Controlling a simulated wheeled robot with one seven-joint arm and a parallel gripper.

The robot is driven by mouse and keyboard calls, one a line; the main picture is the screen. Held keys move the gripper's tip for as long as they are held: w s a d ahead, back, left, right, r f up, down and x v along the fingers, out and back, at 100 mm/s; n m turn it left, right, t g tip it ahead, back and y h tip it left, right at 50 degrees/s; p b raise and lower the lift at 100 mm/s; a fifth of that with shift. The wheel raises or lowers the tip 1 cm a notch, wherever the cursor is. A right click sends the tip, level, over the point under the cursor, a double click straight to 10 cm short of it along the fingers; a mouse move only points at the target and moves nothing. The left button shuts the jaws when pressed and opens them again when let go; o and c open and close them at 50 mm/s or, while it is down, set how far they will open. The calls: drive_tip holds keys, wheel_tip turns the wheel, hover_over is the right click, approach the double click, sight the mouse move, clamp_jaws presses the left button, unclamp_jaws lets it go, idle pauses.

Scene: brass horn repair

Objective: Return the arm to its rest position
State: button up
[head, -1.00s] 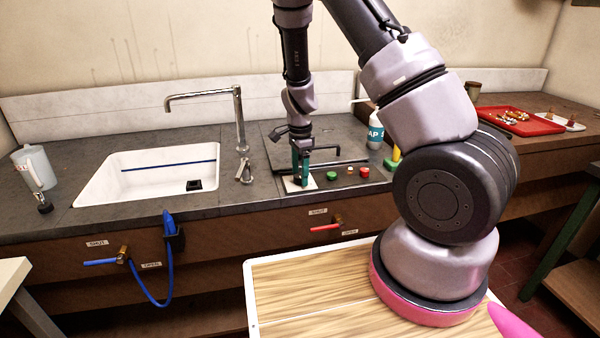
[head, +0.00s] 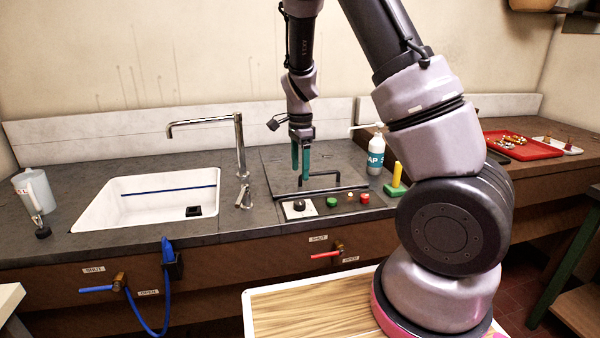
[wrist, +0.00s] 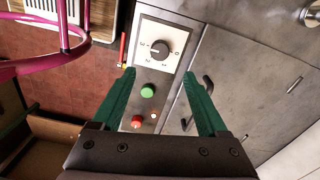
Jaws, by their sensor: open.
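My gripper (head: 301,160) is open and empty, with green fingers pointing down above the counter. It hangs above and apart from the black rotary dial on its white plate (head: 298,209). In the wrist view, my gripper (wrist: 166,80) shows both fingers spread with nothing between them. The dial (wrist: 159,49) lies beyond the fingertips, with a green button (wrist: 147,91) and a red button (wrist: 137,121) below it. My arm rises from its base at the right.
A sink (head: 150,200) with a tall faucet (head: 238,145) is to the left. A soap bottle (head: 376,153), a yellow block on a green base (head: 397,180) and a red tray (head: 522,145) are to the right. A lidded panel with a black handle (head: 320,178) lies behind the dial.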

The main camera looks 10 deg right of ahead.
drive_tip(key=s+d+r+n+t+y, duration=0.1)
drive_tip(key=s+r+n+t, duration=0.15)
drive_tip(key=s+r, duration=0.4)
drive_tip(key=s+d+r+n+t+y, duration=0.1)
drive_tip(key=s+d+r+n, duration=0.15)
drive_tip(key=r, duration=0.65)
drive_tip(key=s+d+r+n+t+y, duration=0.1)
drive_tip(key=s+r+n, duration=0.2)
drive_tip(key=s+r, duration=0.35)
drive_tip(key=s+d+r+n+t+h, duration=0.1)
drive_tip(key=s+r+n+t, duration=0.1)
drive_tip(key=s+r+n, duration=0.2)
drive_tip(key=s+r, duration=0.1)
drive_tip(key=s, duration=0.2)
drive_tip(key=shift+r+t, duration=0.35)
